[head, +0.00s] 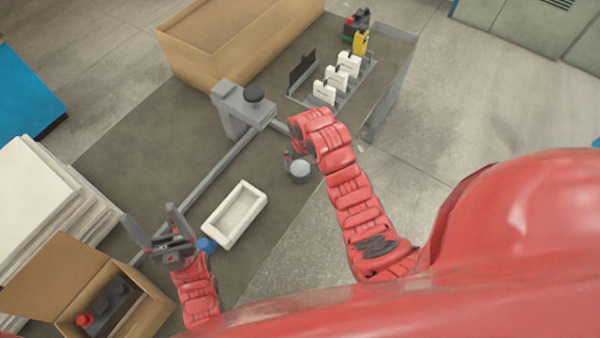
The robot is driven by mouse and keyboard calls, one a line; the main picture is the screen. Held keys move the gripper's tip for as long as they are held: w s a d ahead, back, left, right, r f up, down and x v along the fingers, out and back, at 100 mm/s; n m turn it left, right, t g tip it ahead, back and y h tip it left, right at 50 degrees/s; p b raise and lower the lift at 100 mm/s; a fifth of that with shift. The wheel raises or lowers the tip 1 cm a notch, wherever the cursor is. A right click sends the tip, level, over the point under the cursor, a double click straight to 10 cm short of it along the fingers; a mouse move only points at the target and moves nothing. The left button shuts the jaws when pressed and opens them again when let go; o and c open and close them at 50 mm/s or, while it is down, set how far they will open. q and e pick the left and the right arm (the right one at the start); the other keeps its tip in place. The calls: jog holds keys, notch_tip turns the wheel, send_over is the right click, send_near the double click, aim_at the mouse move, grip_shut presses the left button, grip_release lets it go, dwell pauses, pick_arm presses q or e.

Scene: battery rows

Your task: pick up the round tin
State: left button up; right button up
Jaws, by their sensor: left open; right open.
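A small round tin (300,169) with a pale top stands on the dark work surface, right of the white tray. My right gripper (291,160) is open, right beside the tin at its upper left. The arm's bent wrist partly hides this gripper, so I cannot tell whether a finger touches the tin. My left gripper (153,223) is open and empty, its two fingers spread, over the lower left of the surface, well away from the tin.
A white tray (218,237) lies between the grippers, with a blue round thing (207,245) by its left end. A grey stand (232,108) with a black disc and a rack (343,99) of white upright pieces are farther back. Cardboard boxes (188,68) stand at the edges.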

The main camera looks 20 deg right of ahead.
aim_at(300, 168)
jog(key=shift+s+f, duration=0.1)
jog(key=shift+f, duration=0.1)
jog(key=shift+f+p, duration=0.25)
jog(key=shift+p, duration=0.2)
jog(key=f+p, duration=0.2)
jog(key=shift+w+a+f, duration=0.15)
jog(key=shift+w+f, duration=0.05)
jog(key=shift+f, duration=0.15)
jog(key=shift+w+f, duration=0.1)
jog(key=shift+f, duration=0.85)
jog(key=c, duration=1.6)
